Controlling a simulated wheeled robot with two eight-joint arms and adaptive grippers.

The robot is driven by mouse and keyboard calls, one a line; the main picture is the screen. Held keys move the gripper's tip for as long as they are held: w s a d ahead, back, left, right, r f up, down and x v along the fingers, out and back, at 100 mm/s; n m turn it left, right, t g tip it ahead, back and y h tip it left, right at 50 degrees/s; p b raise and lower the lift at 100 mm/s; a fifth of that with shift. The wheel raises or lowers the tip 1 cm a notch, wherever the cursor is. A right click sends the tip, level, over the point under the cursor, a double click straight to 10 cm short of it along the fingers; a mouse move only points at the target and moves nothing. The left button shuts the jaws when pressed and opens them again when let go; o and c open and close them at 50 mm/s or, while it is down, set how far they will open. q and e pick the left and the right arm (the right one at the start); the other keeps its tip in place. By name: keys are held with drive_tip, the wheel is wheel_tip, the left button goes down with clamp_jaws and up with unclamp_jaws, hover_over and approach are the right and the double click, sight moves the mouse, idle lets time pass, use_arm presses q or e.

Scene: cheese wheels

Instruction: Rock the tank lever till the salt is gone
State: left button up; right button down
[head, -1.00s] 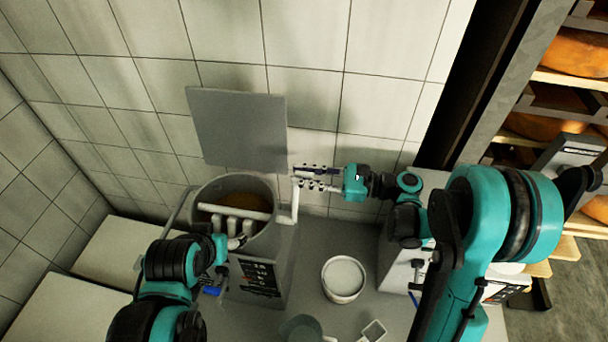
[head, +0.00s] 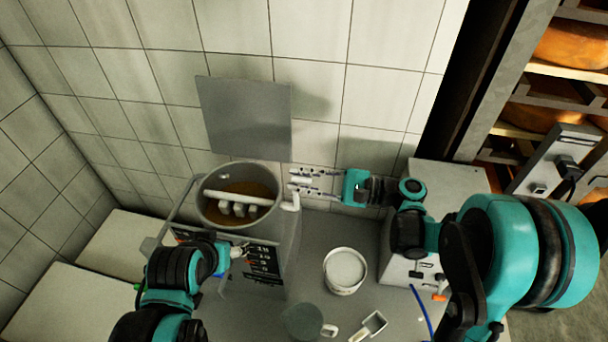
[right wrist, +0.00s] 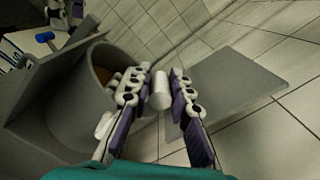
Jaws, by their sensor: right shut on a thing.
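The grey tank (head: 283,235) stands against the tiled wall with brown liquid (head: 255,188) inside. A white bar with stubby paddles (head: 238,209) spans its mouth. The white lever (head: 291,201) sticks out on the tank's right side. My right gripper (head: 299,182) is shut on the lever; the right wrist view shows the lever's white handle (right wrist: 160,92) between its fingers. My left gripper (head: 241,250) is in front of the tank, near its dark marked panel (head: 263,263); its fingers are too small to read. I cannot make out salt in the liquid.
A white tub (head: 344,271) with pale contents stands right of the tank. A greenish cup (head: 302,322) and a square scoop (head: 371,326) lie in front. A grey flat plate (head: 245,118) is upright behind the tank. Shelves with cheese wheels (head: 570,48) are at the right.

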drive_tip(key=shift+s+a+f+n+b, duration=0.15)
drive_tip(key=shift+s+f+n+b, duration=0.25)
drive_tip(key=shift+s, duration=0.35)
drive_tip(key=shift+s+a+f+n+b, duration=0.1)
drive_tip(key=shift+s+f+n+b, duration=0.1)
drive_tip(key=shift+s+n, duration=0.4)
drive_tip(key=shift+s+a+f+n+b, duration=0.15)
drive_tip(key=shift+s+f+n+b, duration=0.15)
drive_tip(key=shift+s, duration=0.6)
drive_tip(key=c, duration=1.4)
unclamp_jaws()
drive_tip(key=d, duration=0.4)
drive_tip(key=s+d, duration=0.1)
drive_tip(key=d, duration=0.3)
drive_tip(key=s+d, duration=0.1)
drive_tip(key=d, duration=0.2)
drive_tip(key=shift+s+d, duration=0.1)
drive_tip(key=shift+d, duration=0.3)
